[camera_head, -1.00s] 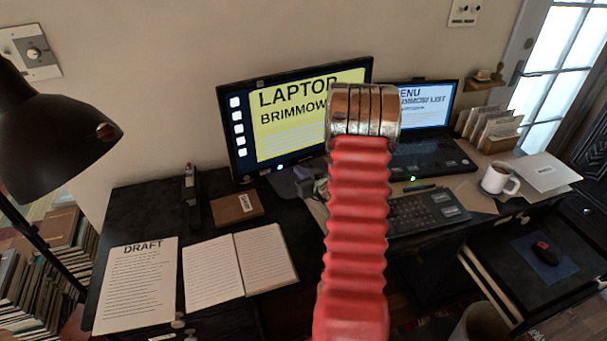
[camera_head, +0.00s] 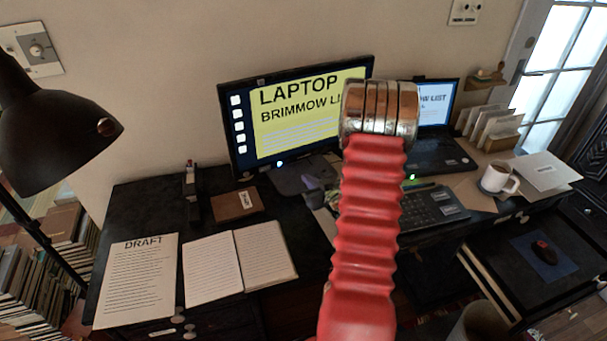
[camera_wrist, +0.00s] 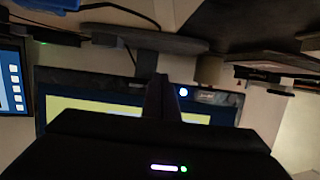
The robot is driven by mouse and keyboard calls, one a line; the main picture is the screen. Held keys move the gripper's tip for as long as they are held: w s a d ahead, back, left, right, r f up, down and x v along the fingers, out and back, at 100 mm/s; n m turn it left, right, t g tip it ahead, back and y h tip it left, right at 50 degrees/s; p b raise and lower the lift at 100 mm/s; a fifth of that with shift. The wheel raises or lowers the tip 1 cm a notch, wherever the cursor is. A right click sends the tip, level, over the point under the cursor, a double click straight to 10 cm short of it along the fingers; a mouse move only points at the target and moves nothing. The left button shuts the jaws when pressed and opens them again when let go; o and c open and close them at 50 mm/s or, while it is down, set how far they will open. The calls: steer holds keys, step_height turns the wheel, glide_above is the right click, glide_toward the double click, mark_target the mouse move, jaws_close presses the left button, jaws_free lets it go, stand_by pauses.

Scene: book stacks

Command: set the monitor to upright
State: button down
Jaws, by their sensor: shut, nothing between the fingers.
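The monitor (camera_head: 290,118) stands at the back of the desk, in landscape, with a yellow window reading "LAPTOP" on its lit screen. My arm's red sleeve and metal collar cover its lower right part in the head view. How far it leans back or forward is hard to tell. In the wrist view the monitor (camera_wrist: 95,104) shows its dark bezel and yellow screen strip, with its stand (camera_wrist: 146,62) above it in the picture. My gripper (camera_wrist: 160,84) is shut and empty, in front of the bezel near a bluish-white light. Contact cannot be told. The head view hides the gripper.
A laptop (camera_head: 437,150) stands right of the monitor, with a keyboard (camera_head: 428,208) in front. A mug (camera_head: 497,179) and letter rack (camera_head: 490,128) are further right. An open notebook (camera_head: 240,262), draft sheet (camera_head: 138,282) and brown box (camera_head: 236,204) lie left. A black lamp (camera_head: 50,130) overhangs the left.

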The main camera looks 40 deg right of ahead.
steer(key=s, duration=0.2)
steer(key=s+a, duration=0.1)
steer(key=s, duration=0.1)
steer(key=s+a, duration=0.1)
steer(key=s, duration=0.2)
steer(key=shift+a, duration=0.25)
steer(key=shift+w+a+r, duration=0.1)
steer(key=shift+w+r, duration=0.2)
steer(key=shift+r, duration=0.05)
steer(key=w+a+r+n+g, duration=0.1)
steer(key=w+a+r+g, duration=0.1)
steer(key=a+r, duration=0.6)
steer(key=w+a+r+n+g, duration=0.1)
steer(key=w+a+r+g, duration=0.15)
steer(key=a+r, duration=0.55)
steer(key=s+a+r+g+y, duration=0.2)
steer(key=s+a+r, duration=0.1)
steer(key=s+a, duration=0.6)
steer(key=s+a+r+n+g+y, duration=0.1)
steer(key=s+a+r, duration=0.3)
steer(key=s+a, duration=0.5)
steer(key=a+y, duration=0.1)
steer(key=a, duration=0.5)
steer(key=shift+s+n+g+y, duration=0.25)
steer(key=shift+n+g+y, duration=0.05)
steer(key=shift+g, duration=0.05)
